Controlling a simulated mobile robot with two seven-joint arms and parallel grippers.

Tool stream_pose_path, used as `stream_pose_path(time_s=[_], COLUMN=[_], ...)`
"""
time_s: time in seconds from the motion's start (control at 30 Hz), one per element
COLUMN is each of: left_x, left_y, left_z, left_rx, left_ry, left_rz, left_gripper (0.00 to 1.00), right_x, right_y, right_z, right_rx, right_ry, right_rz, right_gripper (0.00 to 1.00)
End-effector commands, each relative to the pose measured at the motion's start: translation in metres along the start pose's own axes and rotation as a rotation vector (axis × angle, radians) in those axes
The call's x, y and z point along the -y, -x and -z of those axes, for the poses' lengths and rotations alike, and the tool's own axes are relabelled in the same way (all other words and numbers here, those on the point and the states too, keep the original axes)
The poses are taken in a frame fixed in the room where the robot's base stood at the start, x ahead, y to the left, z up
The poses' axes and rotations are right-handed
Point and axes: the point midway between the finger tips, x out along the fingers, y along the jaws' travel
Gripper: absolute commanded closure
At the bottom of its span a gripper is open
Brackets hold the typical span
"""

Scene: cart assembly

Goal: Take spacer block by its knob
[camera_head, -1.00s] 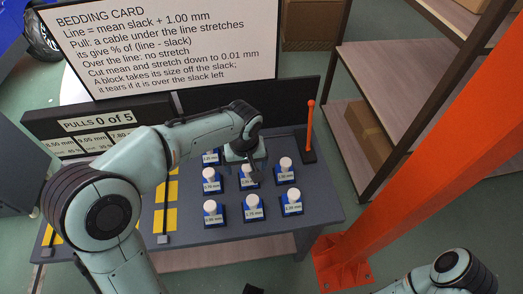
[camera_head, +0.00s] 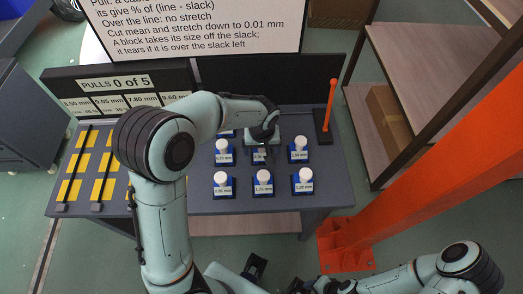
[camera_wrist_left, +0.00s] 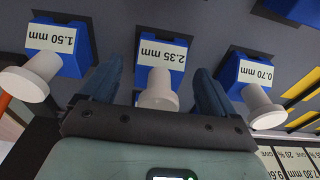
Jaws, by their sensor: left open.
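Spacer blocks are blue with white knobs and size labels. The 2.35 mm block (camera_wrist_left: 162,60) is in the middle of the left wrist view, its white knob (camera_wrist_left: 160,90) between the two fingers of my left gripper (camera_wrist_left: 155,82). The gripper is open, with visible gaps on both sides of the knob. In the head view my left gripper (camera_head: 261,148) is over the middle block of a row and hides most of it. Dark parts at the bottom of the head view may be my right gripper (camera_head: 255,268).
A front row holds more blocks, including one at its left (camera_head: 223,185) and one at its right (camera_head: 302,181). An orange post (camera_head: 331,105) stands at the table's back right. Yellow strips (camera_head: 103,163) lie on the left. An orange beam (camera_head: 430,160) rises at right.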

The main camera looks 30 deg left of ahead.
Motion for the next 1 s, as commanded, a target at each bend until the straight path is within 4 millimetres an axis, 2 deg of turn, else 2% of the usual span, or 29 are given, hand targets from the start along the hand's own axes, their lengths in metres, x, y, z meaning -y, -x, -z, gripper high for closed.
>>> stream_pose_path(time_s=[0.03, 0.17, 0.43, 0.47, 0.5, 0.63, 1.0], left_x=[0.001, 0.001, 0.0, 0.0, 0.0, 0.0, 0.0], left_y=[-0.009, -0.023, -0.026, -0.026, -0.025, -0.025, -0.021], left_z=[0.001, 0.001, 0.001, 0.001, 0.001, 0.001, 0.002], left_rx=[0.003, 0.002, 0.0, 0.0, 0.0, 0.0, -0.002], left_ry=[0.0, 0.0, 0.0, 0.0, 0.0, 0.0, 0.0], left_rz=[0.003, 0.001, -0.001, -0.001, -0.001, -0.001, -0.002], left_gripper=[0.11, 0.11, 0.11, 0.17, 0.3, 0.71, 0.71], right_x=[0.0, -0.001, -0.001, -0.001, -0.001, -0.001, 0.0], right_y=[0.0, -0.001, -0.001, -0.001, -0.001, -0.001, -0.001], right_z=[0.0, 0.0, 0.0, 0.0, 0.0, 0.0, 0.0], right_rx=[0.0, 0.0, 0.0, 0.0, 0.0, 0.0, 0.0], right_ry=[0.0, 0.0, 0.0, 0.0, 0.0, 0.0, 0.0], right_rz=[0.0, 0.0, 0.0, 0.0, 0.0, 0.0, 0.0], right_gripper=[0.57, 0.57, 0.57, 0.57, 0.57, 0.57, 0.57])
